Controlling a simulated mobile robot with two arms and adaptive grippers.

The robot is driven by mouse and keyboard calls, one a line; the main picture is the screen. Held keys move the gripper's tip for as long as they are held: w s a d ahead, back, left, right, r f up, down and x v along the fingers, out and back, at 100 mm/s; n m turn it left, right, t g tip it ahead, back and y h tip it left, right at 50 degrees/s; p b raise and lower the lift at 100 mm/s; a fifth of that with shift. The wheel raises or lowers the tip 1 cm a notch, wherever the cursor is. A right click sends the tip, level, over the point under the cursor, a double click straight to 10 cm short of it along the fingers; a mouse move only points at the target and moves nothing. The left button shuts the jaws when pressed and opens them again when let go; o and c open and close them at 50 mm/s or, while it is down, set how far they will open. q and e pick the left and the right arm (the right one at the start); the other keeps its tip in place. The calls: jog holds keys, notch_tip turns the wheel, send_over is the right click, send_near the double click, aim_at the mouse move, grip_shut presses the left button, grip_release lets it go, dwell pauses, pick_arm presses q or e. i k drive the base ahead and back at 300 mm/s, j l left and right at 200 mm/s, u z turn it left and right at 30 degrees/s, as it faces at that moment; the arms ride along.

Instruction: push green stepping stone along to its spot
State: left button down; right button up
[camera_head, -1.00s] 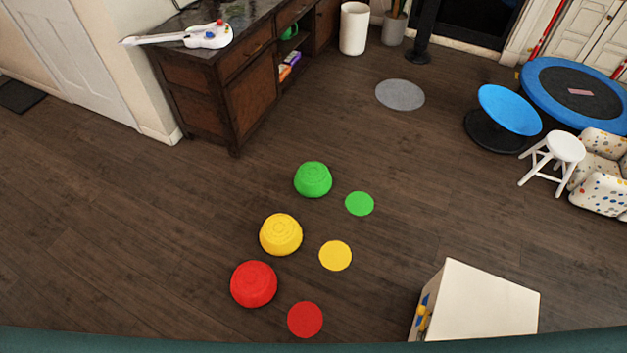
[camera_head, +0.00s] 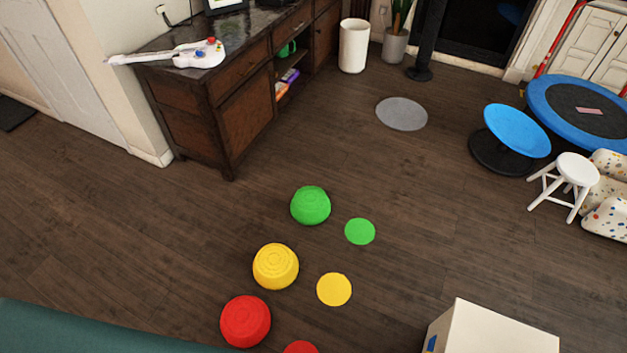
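The green stepping stone (camera_head: 310,206) is a ridged dome on the dark wood floor. A flat green round spot (camera_head: 360,231) lies to its right and slightly nearer, with a strip of bare floor between them. A yellow stone (camera_head: 275,267) stands nearer than the green one, with a yellow spot (camera_head: 334,289) to its right. A red stone (camera_head: 246,321) is nearer still, and its red spot (camera_head: 301,347) is cut off by the bottom edge. Neither gripper shows in the head view.
A dark wooden cabinet (camera_head: 245,110) with a toy guitar (camera_head: 180,54) stands upper left. A white box (camera_head: 490,330) is at the bottom right. A blue dish seat (camera_head: 517,130), a white stool (camera_head: 568,180) and a trampoline (camera_head: 580,105) are at the right. Floor around the green stone is open.

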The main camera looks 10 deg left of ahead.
aim_at(311, 205)
jog(key=i+z, duration=0.5)
jog(key=i, duration=0.65)
